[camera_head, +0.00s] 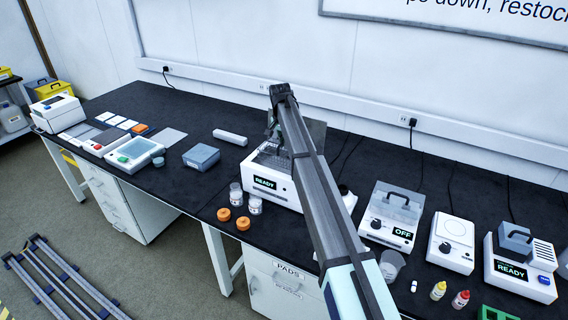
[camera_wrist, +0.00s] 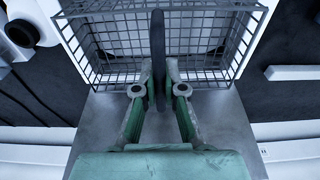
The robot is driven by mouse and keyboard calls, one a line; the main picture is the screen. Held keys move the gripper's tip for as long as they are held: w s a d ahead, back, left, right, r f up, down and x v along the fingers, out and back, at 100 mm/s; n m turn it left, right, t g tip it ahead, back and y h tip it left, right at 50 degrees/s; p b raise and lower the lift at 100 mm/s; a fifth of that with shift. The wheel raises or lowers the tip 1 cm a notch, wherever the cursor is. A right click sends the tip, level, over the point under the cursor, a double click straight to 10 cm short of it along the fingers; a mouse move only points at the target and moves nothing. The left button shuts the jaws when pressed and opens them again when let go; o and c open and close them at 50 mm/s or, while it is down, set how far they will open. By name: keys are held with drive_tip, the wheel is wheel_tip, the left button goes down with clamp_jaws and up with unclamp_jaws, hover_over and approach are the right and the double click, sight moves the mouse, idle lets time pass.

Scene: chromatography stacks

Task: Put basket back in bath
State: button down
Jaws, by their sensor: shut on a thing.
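The wire basket (camera_wrist: 110,40) is grey mesh with a dark upright handle (camera_wrist: 158,45). In the wrist view my gripper (camera_wrist: 158,88) has its two fingers on either side of the handle, shut on it. The bath is the white box with a READY display (camera_head: 265,183), its grey lid (camera_head: 318,132) raised at the back. In the head view my arm reaches over the bath and partly hides it and my gripper. Grey mesh (camera_head: 268,160) shows at the bath's opening; how deep the basket sits I cannot tell.
Two clear jars (camera_head: 254,204) and orange caps (camera_head: 243,223) stand in front of the bath. A grey-blue box (camera_head: 201,157) stands to its left. An OFF unit (camera_head: 391,222) with a clear cover stands to its right.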

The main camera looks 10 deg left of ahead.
sight(284, 164)
wheel_tip(284, 164, down, 11)
drive_tip(key=p, duration=0.2)
drive_tip(key=shift+p, duration=0.35)
drive_tip(key=c, duration=1.3)
unclamp_jaws()
drive_tip(key=shift+f, duration=0.1)
drive_tip(key=shift+o, duration=0.2)
drive_tip(key=r+b, duration=0.1)
drive_tip(key=r, duration=0.3)
drive_tip(key=s+r+b, duration=0.1)
drive_tip(key=r, duration=0.3)
drive_tip(key=r+b, duration=0.2)
drive_tip(key=r, duration=0.2)
drive_tip(key=shift+s+a+r, duration=0.15)
drive_tip(key=shift+a, duration=0.1)
